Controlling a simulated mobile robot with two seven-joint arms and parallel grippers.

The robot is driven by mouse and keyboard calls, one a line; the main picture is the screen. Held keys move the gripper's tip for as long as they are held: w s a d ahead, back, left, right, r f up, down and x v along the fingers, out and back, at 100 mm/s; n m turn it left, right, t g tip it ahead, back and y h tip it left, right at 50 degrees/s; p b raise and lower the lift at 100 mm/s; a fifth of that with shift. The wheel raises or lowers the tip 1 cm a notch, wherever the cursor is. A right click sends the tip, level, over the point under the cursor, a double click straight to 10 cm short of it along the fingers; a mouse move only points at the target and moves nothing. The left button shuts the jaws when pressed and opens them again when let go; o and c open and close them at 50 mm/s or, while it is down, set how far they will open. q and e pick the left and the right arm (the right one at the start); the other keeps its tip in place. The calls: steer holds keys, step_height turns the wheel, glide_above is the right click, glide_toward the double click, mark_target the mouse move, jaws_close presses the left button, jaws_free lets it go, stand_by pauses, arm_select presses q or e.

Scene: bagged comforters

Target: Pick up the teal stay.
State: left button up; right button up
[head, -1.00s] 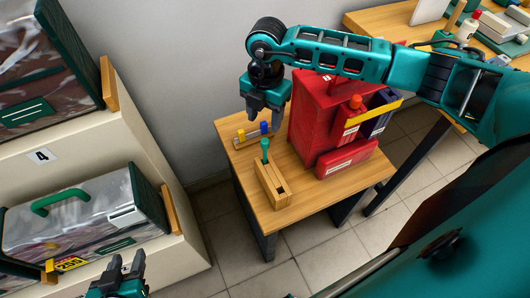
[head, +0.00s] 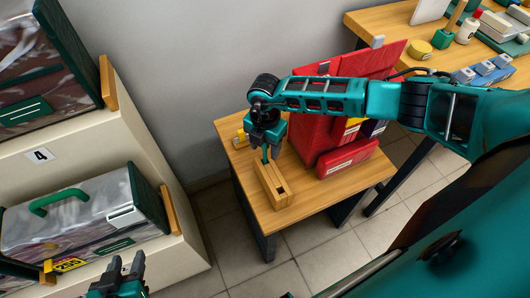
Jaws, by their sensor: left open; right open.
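The teal stay (head: 266,154) stands upright in the left end of a wooden holder block (head: 274,187) on the small wooden table. Its top is hidden by my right gripper. My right gripper (head: 267,147) is open, pointing down, with its fingers around or just in front of the top of the stay; I cannot tell if they touch it. My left gripper (head: 126,268) is open and empty at the bottom left, in front of the shelf and far from the stay.
Red bins and boxes (head: 348,157) stand on the table (head: 325,196), close to the right of my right gripper. A shelf (head: 160,232) with bagged comforters (head: 85,226) is at left. A workbench (head: 365,22) stands at the back right. Tiled floor is clear in front.

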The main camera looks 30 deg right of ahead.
steer(key=shift+f, duration=0.15)
jaws_close()
stand_by(0.4)
